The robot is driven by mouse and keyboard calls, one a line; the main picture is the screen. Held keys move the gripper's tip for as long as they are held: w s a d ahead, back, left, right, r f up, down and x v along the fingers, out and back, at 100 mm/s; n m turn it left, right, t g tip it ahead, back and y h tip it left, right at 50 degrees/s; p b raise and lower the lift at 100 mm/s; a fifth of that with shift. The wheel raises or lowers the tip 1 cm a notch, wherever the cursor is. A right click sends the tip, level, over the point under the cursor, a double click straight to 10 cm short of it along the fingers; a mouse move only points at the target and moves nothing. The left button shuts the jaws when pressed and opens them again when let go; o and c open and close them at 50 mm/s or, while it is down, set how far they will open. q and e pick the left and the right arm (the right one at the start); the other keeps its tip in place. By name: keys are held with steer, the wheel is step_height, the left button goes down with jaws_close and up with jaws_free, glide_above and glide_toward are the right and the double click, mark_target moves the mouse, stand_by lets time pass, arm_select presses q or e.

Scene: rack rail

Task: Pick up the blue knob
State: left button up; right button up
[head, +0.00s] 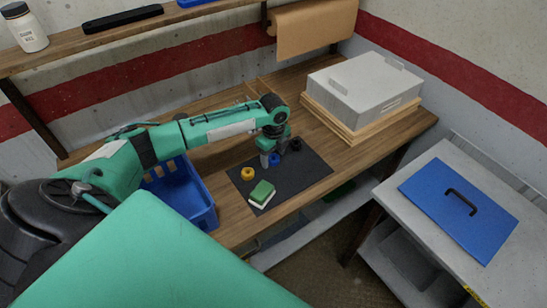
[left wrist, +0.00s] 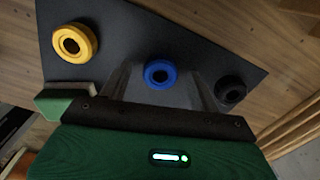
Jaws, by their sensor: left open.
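The blue knob (head: 275,159) is on the black mat on the wooden bench, partly hidden by my left gripper (head: 270,157) in the head view. In the left wrist view the blue knob (left wrist: 160,74) is a round ring with a dark centre, seen between the two fingers of the left gripper (left wrist: 161,82). The fingers are open, one on each side of it, with a visible gap to each. I cannot tell how far the fingertips are above the mat. My right gripper is not in view.
On the mat (head: 303,172) are a yellow knob (head: 248,174), a black knob (head: 296,144) and a green and white block (head: 262,192). A blue bin (head: 203,214) stands left of the mat. A grey box (head: 365,88) stands at the back right.

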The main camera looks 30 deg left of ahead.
arm_select(q)
steer(key=c, duration=1.1)
